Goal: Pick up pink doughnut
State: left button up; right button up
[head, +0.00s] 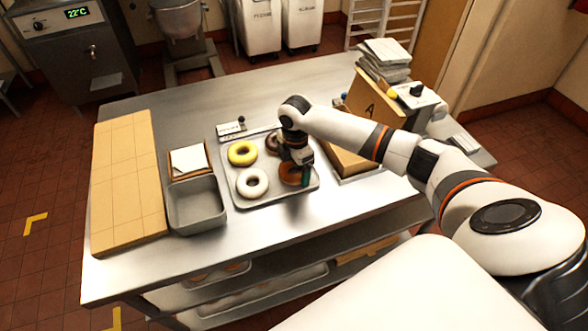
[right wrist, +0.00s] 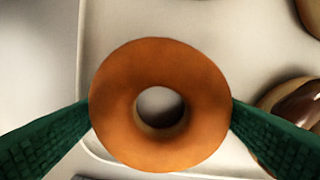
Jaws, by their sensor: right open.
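No doughnut looks clearly pink. An orange-glazed doughnut (head: 290,174) lies at the front right of a metal tray (head: 262,198). My right gripper (head: 304,176) is low over it and hides part of it. In the right wrist view the orange doughnut (right wrist: 160,62) lies between the two green fingers of my open right gripper (right wrist: 161,112), one finger at each side. I cannot tell whether they touch it. A yellow doughnut (head: 242,153), a white doughnut (head: 252,183) and a partly hidden chocolate doughnut (head: 272,143) share the tray. My left gripper is not in view.
Left of the tray are a grey bin (head: 196,205), a wooden box with paper (head: 191,161) and a tiled board (head: 128,185). A cardboard box marked A (head: 370,103) stands right, behind my arm. The table front is clear.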

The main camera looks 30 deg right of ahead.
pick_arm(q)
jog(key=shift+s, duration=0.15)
pick_arm(e)
jog(key=shift+c, duration=0.4)
jog(key=c, duration=0.5)
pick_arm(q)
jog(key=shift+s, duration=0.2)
pick_arm(e)
jog(key=shift+c, duration=0.2)
jog(key=shift+r, duration=0.15)
jog(key=shift+w+r, duration=0.1)
jog(key=shift+r, duration=0.25)
pick_arm(q)
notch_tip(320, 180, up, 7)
jog(key=p, duration=0.7)
pick_arm(e)
notch_tip(320, 180, up, 17)
jog(key=shift+a, duration=0.1)
